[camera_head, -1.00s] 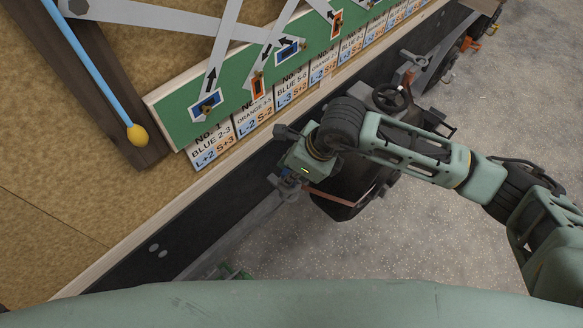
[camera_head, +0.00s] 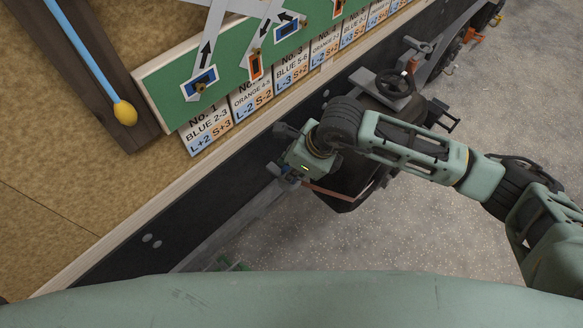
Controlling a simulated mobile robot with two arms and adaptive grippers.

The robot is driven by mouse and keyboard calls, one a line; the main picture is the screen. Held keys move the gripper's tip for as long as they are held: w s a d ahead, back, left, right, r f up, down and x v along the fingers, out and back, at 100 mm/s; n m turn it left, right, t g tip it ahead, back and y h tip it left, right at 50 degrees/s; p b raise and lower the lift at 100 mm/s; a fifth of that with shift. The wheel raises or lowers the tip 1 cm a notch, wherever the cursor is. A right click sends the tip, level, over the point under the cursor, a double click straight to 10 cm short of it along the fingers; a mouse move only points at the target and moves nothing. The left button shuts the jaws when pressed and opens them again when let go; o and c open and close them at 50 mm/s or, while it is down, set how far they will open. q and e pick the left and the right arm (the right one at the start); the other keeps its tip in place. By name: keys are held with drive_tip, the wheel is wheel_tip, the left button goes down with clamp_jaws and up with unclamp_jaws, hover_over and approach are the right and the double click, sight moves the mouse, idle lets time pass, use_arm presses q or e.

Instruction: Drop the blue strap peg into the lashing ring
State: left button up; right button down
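My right gripper (camera_head: 281,171) hangs beside the dark side rail of the trailer, low in front of the green board. Its fingers are small and dark here, and I cannot tell whether they are open or shut. A small bluish patch shows at the fingers, but I cannot tell whether it is the blue strap peg. I cannot make out the lashing ring with certainty. My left gripper is not in view.
A green board (camera_head: 168,100) with numbered labels, coloured sockets and grey arrow bars runs along the trailer edge. A blue rod (camera_head: 84,58) with a yellow end (camera_head: 125,113) lies at upper left. A black steering wheel (camera_head: 394,85) stands behind my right arm. Speckled floor (camera_head: 430,240) lies open at right.

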drive_tip(key=c, duration=1.6)
unclamp_jaws()
drive_tip(key=shift+o, duration=0.2)
drive_tip(key=v, duration=1.2)
drive_tip(key=shift+s, duration=0.1)
